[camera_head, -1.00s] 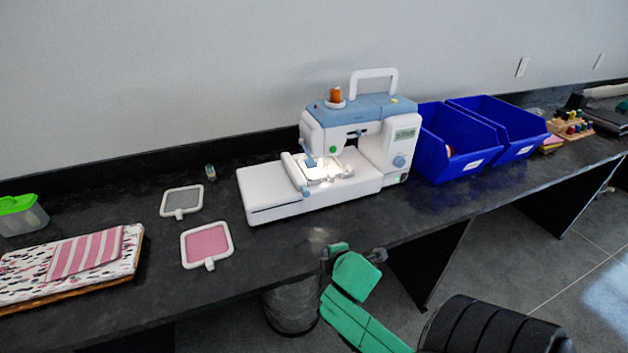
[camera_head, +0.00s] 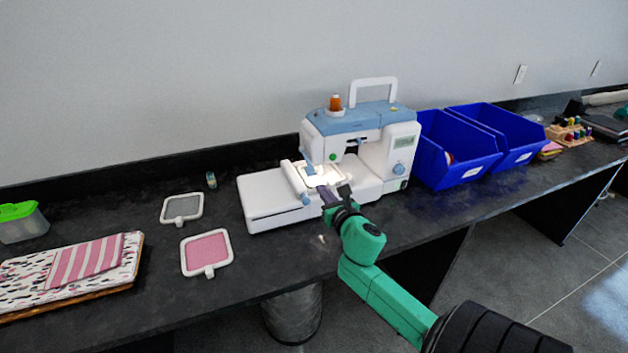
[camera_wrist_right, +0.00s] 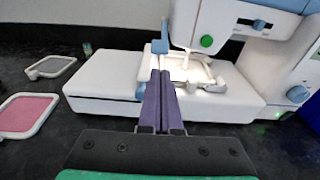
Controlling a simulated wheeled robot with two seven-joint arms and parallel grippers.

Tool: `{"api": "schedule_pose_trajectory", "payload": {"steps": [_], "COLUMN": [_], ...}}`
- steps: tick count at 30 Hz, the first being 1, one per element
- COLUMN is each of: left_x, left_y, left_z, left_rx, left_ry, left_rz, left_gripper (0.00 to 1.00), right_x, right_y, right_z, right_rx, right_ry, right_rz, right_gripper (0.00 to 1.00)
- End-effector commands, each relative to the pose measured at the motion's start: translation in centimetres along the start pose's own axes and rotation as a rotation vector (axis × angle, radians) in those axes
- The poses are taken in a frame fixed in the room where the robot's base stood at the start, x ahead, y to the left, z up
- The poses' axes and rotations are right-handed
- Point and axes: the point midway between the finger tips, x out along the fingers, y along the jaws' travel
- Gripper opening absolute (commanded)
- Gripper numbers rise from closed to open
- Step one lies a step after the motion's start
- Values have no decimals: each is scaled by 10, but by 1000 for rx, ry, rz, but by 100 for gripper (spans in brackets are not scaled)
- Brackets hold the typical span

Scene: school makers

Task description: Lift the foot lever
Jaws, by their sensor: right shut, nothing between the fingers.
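The white and blue sewing machine (camera_head: 352,135) stands on the dark counter, its needle area lit. In the right wrist view a light blue lever (camera_wrist_right: 160,42) stands at the left of the machine's head, just beyond my fingertips. My right gripper (camera_head: 328,193) is in front of the machine's bed. In the right wrist view the right gripper (camera_wrist_right: 159,78) has its purple fingers together, with nothing seen between them. They overlap the embroidery frame area in the picture; I cannot tell whether they touch the lever. My left gripper is not in view.
Two blue bins (camera_head: 458,150) stand right of the machine. A grey hoop (camera_head: 182,208) and a pink hoop (camera_head: 207,252) lie to its left. Folded fabric (camera_head: 75,268) and a green-lidded box (camera_head: 22,222) are at the far left. A bin (camera_head: 293,315) stands below the counter.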

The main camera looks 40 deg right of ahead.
Motion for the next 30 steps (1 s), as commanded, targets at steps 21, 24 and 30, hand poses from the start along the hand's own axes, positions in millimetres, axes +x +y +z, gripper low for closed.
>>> {"api": "schedule_pose_trajectory", "payload": {"steps": [21, 24, 30], "left_x": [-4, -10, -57], "left_y": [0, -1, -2], "left_z": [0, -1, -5], "left_rx": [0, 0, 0], "left_ry": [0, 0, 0], "left_rz": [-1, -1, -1], "left_gripper": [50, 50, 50], "right_x": [70, 69, 65], "right_y": [0, 0, 1], "right_z": [-1, 3, 23], "right_rx": [2, 1, -2], "right_ry": [2, 7, 70], "right_rz": [0, 1, 4], "right_gripper": [0, 0, 0]}}
